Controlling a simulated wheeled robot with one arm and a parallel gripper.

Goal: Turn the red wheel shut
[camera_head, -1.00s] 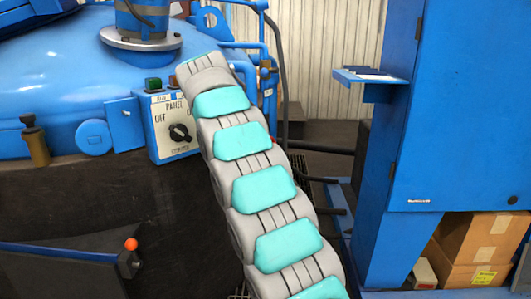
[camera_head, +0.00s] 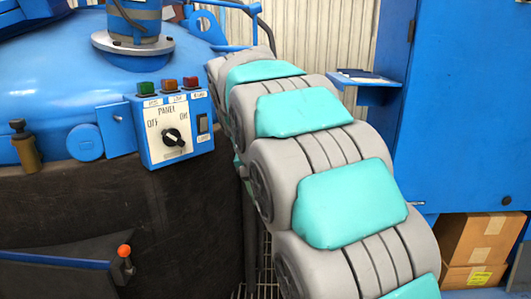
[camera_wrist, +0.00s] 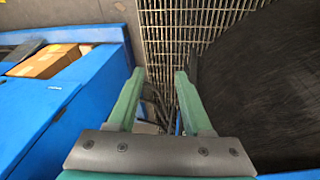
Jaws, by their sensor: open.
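No red wheel shows in either view; my arm covers the middle of the head view and may hide it. My gripper (camera_wrist: 160,103) is in the wrist view, its two green fingers apart with nothing between them. It points down toward a floor grating (camera_wrist: 190,30), with thin dark lines, perhaps hoses or pipes, behind the fingertips. In the head view my gripper is out of sight behind my arm.
A blue furnace (camera_head: 60,75) with a control panel (camera_head: 172,130) stands left of my arm. A blue cabinet (camera_head: 465,110) with a small shelf (camera_head: 365,80) stands right. Cardboard boxes (camera_head: 480,240) sit below the cabinet. An orange-knobbed lever (camera_head: 124,251) is at lower left.

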